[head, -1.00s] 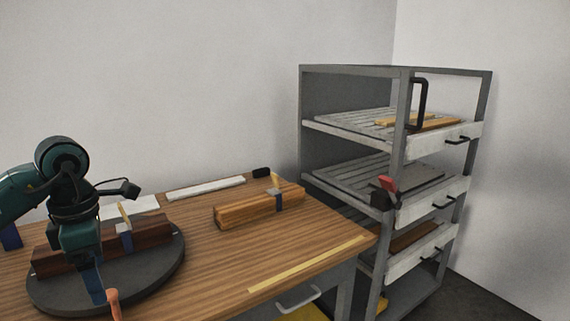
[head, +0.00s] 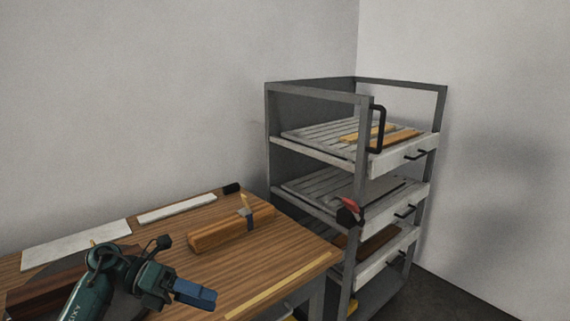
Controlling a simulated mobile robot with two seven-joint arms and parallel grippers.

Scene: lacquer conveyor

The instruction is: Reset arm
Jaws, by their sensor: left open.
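My left arm comes in at the bottom left, and its gripper (head: 196,293) with blue fingers points to the right, above the wooden table (head: 262,262). The gripper is open, and nothing shows between its fingers. It is in front of the dark round turntable (head: 131,302), which my arm partly hides. A dark red-brown wooden block (head: 45,292) lies on the turntable, left of my arm. My right gripper is out of view.
White strips (head: 177,211) lie along the rear edge. A yellow strip (head: 275,287) lies near the front edge. A grey rack (head: 364,153) with slatted trays stands at the right.

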